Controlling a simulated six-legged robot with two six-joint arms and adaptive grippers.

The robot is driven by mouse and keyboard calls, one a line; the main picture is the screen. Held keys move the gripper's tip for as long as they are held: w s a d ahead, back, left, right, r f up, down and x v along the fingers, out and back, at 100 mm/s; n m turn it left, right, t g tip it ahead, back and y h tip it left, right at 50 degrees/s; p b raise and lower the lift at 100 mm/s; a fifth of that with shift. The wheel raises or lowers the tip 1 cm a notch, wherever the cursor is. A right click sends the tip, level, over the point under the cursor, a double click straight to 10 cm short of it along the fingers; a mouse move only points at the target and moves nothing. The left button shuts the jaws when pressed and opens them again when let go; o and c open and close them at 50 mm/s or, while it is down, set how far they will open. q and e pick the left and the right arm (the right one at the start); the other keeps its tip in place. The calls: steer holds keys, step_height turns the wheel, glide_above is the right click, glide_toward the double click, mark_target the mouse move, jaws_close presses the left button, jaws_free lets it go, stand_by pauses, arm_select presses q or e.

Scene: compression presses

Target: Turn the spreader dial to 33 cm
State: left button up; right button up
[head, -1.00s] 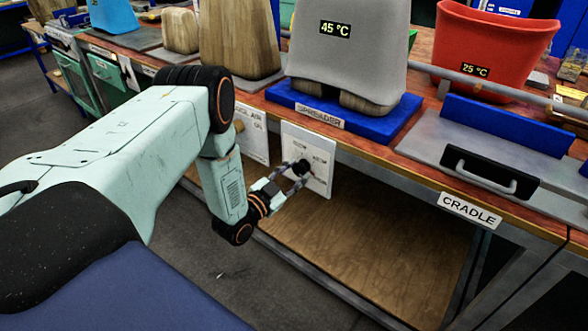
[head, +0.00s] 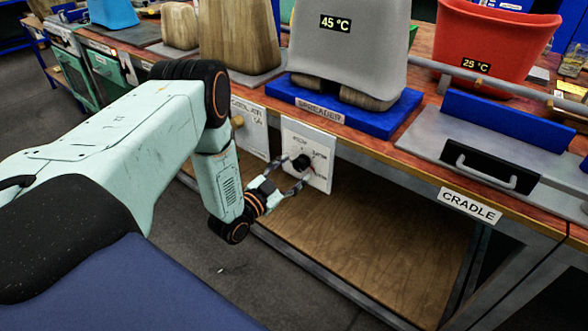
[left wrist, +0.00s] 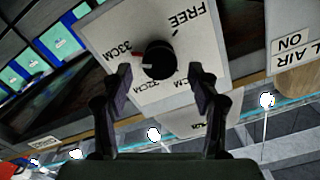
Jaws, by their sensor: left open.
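The spreader dial is a black round knob (head: 301,162) on a white plate (head: 320,178) on the bench's front, below the spreader. In the left wrist view the knob (left wrist: 159,60) shows a red mark on its left side, close to the 33CM label (left wrist: 118,50). FREE (left wrist: 187,18) is printed at the upper right; other labels are partly hidden by the fingers. My left gripper (head: 287,180) is open in front of the plate; in the left wrist view its fingertips (left wrist: 162,77) stand apart on either side, just below the knob. My right gripper is out of view.
The grey spreader form (head: 350,55), reading 45 °C, stands on a blue base (head: 385,121). A cradle with a black handle plate (head: 487,169) is to the right, a red tub (head: 490,40) behind it. Another labelled plate (head: 250,130) is left of the dial. An open shelf (head: 370,250) lies below.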

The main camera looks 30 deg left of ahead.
arm_select(q)
steer(key=s, duration=1.1)
steer(key=shift+a, duration=0.4)
steer(key=shift+w, duration=0.1)
